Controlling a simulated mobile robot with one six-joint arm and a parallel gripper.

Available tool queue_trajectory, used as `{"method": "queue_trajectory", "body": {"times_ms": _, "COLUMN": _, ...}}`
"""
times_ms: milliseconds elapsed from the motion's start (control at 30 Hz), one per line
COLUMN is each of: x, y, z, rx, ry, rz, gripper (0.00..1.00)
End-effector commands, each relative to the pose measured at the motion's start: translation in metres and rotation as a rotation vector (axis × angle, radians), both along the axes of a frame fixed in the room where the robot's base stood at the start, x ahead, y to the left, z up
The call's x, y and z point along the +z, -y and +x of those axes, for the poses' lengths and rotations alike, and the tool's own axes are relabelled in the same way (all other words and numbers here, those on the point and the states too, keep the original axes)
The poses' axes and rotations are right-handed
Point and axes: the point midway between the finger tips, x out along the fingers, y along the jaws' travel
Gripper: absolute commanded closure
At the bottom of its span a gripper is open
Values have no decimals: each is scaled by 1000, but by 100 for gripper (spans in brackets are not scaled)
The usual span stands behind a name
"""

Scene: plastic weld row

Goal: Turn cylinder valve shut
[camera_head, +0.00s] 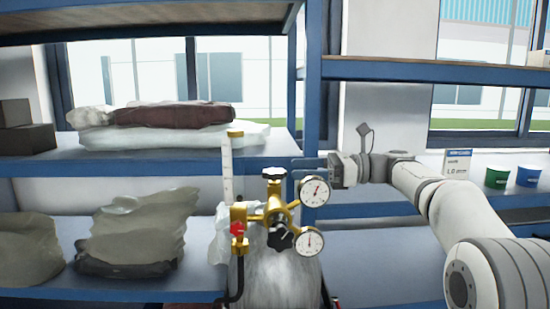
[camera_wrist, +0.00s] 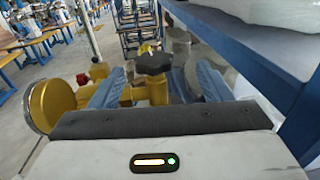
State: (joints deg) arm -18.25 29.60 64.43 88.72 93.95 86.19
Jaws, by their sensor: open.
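A gas cylinder (camera_head: 275,275) stands in front of the shelving, with a brass valve and regulator (camera_head: 268,212) on top. A black valve knob (camera_head: 274,173) sits at the very top; what looks like the same knob (camera_wrist: 153,62) shows in the wrist view. My gripper (camera_head: 295,168) reaches in from the right, just beside the top knob. In the wrist view its two blue fingers (camera_wrist: 160,72) are spread, with the knob between or just beyond their tips. Contact cannot be told. Two gauges (camera_head: 314,192) (camera_head: 309,241) and a second black knob (camera_head: 281,238) sit below.
A red knob (camera_head: 237,229) and flowmeter tube (camera_head: 228,168) stand left of the valve. A gauge body (camera_wrist: 50,105) is close to my left finger in the wrist view. Shelves hold wrapped bags (camera_head: 140,232); green (camera_head: 497,177) and blue (camera_head: 528,175) tubs stand right. A blue upright (camera_head: 313,120) is behind.

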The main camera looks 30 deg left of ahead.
Motion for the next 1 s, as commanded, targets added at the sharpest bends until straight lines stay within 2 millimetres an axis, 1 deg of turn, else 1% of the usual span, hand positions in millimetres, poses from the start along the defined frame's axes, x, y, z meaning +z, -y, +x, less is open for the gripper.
{"method": "queue_trajectory", "body": {"times_ms": 33, "x": -2, "y": 8, "z": 2, "rx": 20, "ry": -3, "rz": 9, "gripper": 28}}
{"method": "queue_trajectory", "body": {"times_ms": 133, "x": -7, "y": 10, "z": 0, "rx": 47, "ry": -3, "rz": 19, "gripper": 28}}
{"method": "queue_trajectory", "body": {"times_ms": 267, "x": -7, "y": -5, "z": -8, "rx": 51, "ry": -3, "rz": 19, "gripper": 28}}
{"method": "queue_trajectory", "body": {"times_ms": 500, "x": -6, "y": -40, "z": -24, "rx": 50, "ry": -3, "rz": 19, "gripper": 28}}
{"method": "queue_trajectory", "body": {"times_ms": 600, "x": -7, "y": -49, "z": -28, "rx": 47, "ry": -3, "rz": 18, "gripper": 28}}
{"method": "queue_trajectory", "body": {"times_ms": 733, "x": -8, "y": -56, "z": -32, "rx": 47, "ry": -2, "rz": 18, "gripper": 28}}
{"method": "queue_trajectory", "body": {"times_ms": 1000, "x": -8, "y": -57, "z": -32, "rx": 46, "ry": -2, "rz": 18, "gripper": 29}}
